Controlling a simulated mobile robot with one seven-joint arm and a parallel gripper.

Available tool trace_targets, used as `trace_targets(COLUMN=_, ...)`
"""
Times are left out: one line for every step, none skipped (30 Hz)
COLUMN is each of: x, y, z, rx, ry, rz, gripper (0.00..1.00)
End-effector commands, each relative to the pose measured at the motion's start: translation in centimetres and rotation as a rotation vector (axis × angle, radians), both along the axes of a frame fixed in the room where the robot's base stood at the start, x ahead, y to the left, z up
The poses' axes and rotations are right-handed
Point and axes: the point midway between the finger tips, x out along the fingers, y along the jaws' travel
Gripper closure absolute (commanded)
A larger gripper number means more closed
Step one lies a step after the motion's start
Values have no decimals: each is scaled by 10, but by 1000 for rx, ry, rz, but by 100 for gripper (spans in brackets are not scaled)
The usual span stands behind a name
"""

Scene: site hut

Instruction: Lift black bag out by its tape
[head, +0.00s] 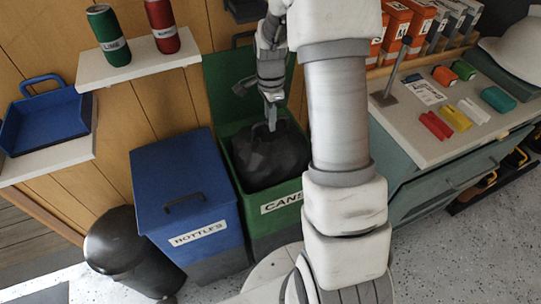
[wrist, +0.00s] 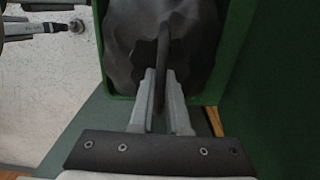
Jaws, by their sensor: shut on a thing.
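The black bag (head: 268,158) sits in the open green bin (head: 263,225) labelled CANS, its rounded top showing at the rim. Its dark tape (wrist: 162,50) stands up from the bag as a narrow upright strip in the wrist view. My gripper (head: 271,112) is directly above the bag, pointing down. In the wrist view my gripper (wrist: 160,88) has its two fingers closed on the tape, one on each side. The bag (wrist: 135,30) fills much of the bin's opening there. The lower part of the bag is hidden inside the bin.
The green bin's raised lid (head: 225,85) stands behind the opening. A closed blue bin (head: 185,200) labelled BOTTLES is close on the left, with a black round bin (head: 130,255) beyond. A workbench (head: 410,130) with coloured blocks is on the right. A can shelf (head: 140,60) is upper left.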

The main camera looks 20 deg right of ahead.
Motion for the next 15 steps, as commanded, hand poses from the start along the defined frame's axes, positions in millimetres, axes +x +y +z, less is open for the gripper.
trace_targets(x=1, y=0, z=5, rx=0, ry=-2, rz=0, gripper=100)
trace_targets(x=1, y=0, z=5, rx=0, ry=-2, rz=0, gripper=100)
trace_targets(x=1, y=0, z=5, rx=0, ry=-2, rz=0, gripper=100)
trace_targets(x=0, y=0, z=5, rx=0, ry=-2, rz=0, gripper=100)
trace_targets(x=0, y=0, z=4, rx=0, ry=-2, rz=1, gripper=100)
trace_targets(x=1, y=0, z=4, rx=0, ry=-2, rz=1, gripper=100)
trace_targets(x=0, y=0, z=4, rx=0, ry=-2, rz=1, gripper=100)
trace_targets(x=0, y=0, z=4, rx=0, ry=-2, rz=1, gripper=100)
trace_targets(x=1, y=0, z=4, rx=0, ry=-2, rz=1, gripper=100)
trace_targets(x=1, y=0, z=4, rx=0, ry=-2, rz=1, gripper=100)
trace_targets(x=1, y=0, z=5, rx=0, ry=-2, rz=1, gripper=100)
trace_targets(x=1, y=0, z=6, rx=0, ry=-2, rz=1, gripper=100)
trace_targets(x=1, y=0, z=7, rx=0, ry=-2, rz=1, gripper=100)
trace_targets(x=1, y=0, z=8, rx=0, ry=-2, rz=1, gripper=100)
trace_targets(x=1, y=0, z=11, rx=-1, ry=-2, rz=1, gripper=100)
